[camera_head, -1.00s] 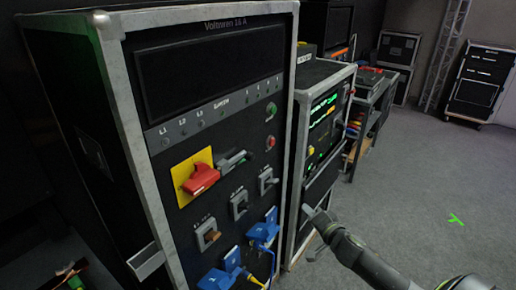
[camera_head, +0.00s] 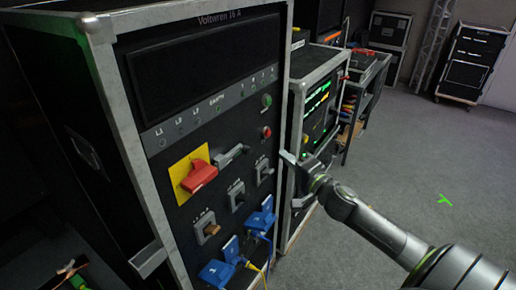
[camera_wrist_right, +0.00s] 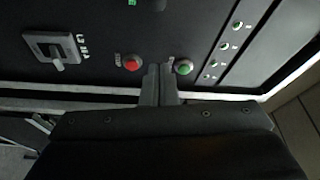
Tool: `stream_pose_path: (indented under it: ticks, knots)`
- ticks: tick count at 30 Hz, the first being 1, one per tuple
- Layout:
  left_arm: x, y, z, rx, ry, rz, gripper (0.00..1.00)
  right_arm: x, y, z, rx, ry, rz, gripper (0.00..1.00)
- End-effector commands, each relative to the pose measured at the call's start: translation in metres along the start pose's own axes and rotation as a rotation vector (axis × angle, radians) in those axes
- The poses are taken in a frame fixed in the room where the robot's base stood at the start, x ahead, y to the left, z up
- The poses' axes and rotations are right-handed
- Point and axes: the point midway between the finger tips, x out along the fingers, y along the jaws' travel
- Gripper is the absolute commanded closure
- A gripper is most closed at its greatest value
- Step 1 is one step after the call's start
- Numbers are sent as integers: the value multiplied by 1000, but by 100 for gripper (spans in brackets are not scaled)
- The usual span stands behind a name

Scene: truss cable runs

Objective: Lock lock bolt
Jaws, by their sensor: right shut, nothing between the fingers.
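The lock bolt appears to be the grey sliding piece (camera_head: 231,155) on the power cabinet's front, just right of a red rotary handle (camera_head: 199,176) on a yellow plate (camera_head: 184,166). I cannot tell whether it touches the handle. My right gripper (camera_head: 287,157) is shut and empty, right of the bolt near the cabinet's right edge. In the right wrist view its closed fingers (camera_wrist_right: 159,84) point at the panel between a red button (camera_wrist_right: 131,62) and a green button (camera_wrist_right: 183,66). The bolt is not clearly seen there. My left gripper is not in view.
Below the handle are several breaker switches (camera_head: 236,195) and blue plugs (camera_head: 218,272) with a yellow cable. A second rack (camera_head: 318,68) with a lit screen stands just behind my right gripper.

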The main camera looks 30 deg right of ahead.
Motion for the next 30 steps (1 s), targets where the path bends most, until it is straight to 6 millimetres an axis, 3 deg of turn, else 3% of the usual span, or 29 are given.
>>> stream_pose_path:
  ticks: [10,21,30]
  knots:
    - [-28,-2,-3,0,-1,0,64,26,-5,0,5,2,-3,100]
    - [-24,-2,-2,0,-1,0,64,49,-1,0,3,1,-3,100]
    - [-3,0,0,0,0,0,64,83,2,0,3,2,-4,100]
